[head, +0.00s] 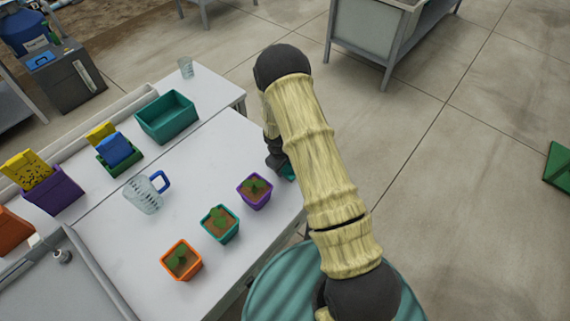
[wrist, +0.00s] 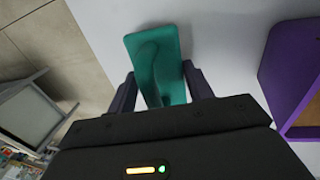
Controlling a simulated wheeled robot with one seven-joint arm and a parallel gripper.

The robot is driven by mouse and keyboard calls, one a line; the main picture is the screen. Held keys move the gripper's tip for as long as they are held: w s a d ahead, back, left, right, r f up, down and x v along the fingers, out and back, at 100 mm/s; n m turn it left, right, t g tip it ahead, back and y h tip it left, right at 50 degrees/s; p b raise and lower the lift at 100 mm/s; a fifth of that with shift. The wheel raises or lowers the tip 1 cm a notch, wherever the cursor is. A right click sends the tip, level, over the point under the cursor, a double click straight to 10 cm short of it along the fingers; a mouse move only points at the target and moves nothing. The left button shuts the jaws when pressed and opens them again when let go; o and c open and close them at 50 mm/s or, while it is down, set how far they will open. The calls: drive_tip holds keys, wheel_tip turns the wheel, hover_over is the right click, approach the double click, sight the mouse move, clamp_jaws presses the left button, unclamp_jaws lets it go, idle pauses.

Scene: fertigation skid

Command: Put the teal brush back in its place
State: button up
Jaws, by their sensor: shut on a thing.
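The teal brush (wrist: 152,50) is between the two fingers of my gripper (wrist: 153,88) in the wrist view, over the edge of the white table. My gripper (head: 279,162) is shut on it. In the head view my arm hides most of the gripper, and only a small teal part of the brush (head: 290,173) shows at the table's right edge. A teal open box (head: 180,126) stands at the back of the table, left of my gripper; it looks empty.
Purple (head: 255,205), teal (head: 232,235) and orange (head: 198,270) plant pots stand in a row near the front edge of the table (head: 190,180). A clear jug (head: 144,198), a green box (head: 112,165), a purple box (head: 70,190) and a glass (head: 186,66) stand farther back.

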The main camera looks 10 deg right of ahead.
drive_tip(key=shift+f, duration=0.1)
drive_tip(key=o, duration=1)
drive_tip(key=r, duration=0.4)
drive_tip(key=s+a+r+b, duration=0.1)
drive_tip(key=r, duration=0.7)
drive_tip(key=shift+s+a+b, duration=0.15)
drive_tip(key=shift+a+b, duration=0.15)
drive_tip(key=shift+a, duration=0.1)
drive_tip(key=shift+r, duration=0.15)
